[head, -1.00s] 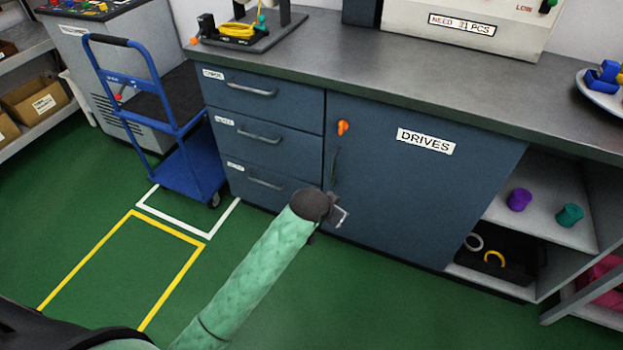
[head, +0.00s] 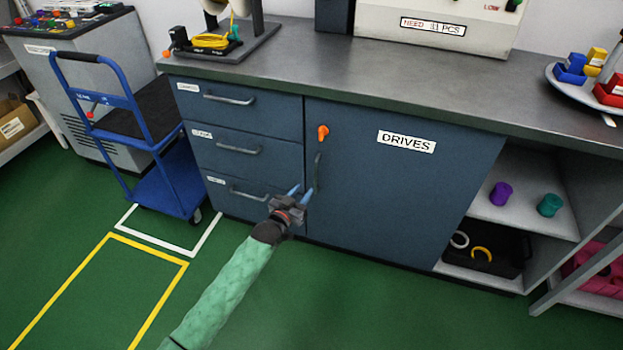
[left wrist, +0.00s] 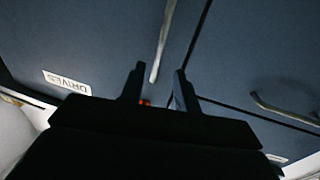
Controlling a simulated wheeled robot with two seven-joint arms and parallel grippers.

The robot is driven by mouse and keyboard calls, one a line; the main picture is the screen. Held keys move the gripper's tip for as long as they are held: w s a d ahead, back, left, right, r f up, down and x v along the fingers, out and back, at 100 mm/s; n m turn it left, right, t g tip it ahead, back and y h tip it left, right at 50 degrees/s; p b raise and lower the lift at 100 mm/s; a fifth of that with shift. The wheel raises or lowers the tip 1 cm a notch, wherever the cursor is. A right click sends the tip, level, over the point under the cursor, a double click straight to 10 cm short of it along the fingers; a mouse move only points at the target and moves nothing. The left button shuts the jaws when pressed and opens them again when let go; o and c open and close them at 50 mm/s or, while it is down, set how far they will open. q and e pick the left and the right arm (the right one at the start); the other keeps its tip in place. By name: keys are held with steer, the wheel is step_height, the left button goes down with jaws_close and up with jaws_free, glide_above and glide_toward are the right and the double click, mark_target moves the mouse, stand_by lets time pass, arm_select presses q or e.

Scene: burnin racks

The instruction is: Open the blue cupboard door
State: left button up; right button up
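The blue cupboard door (head: 390,200) is shut and carries a "DRIVES" label. Its upright bar handle (head: 317,172) is near the left edge, below an orange knob (head: 323,132). My left gripper (head: 299,192) is open in front of the lower end of the handle, with its two fingers apart and pointing up. In the left wrist view the picture is turned over: the handle (left wrist: 162,42) runs toward the gap between the open fingers (left wrist: 158,85), and nothing is held. I cannot tell whether a finger touches the handle. My right gripper is not in view.
Three drawers (head: 240,150) with bar handles adjoin the door on the left. An open shelf (head: 520,215) with cups is on the right. A blue trolley (head: 165,190) stands left of the drawers. The green floor (head: 330,300) before the door is clear.

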arm_select(q)
steer(key=x, duration=0.7)
steer(key=shift+w+d, duration=0.2)
jaws_close()
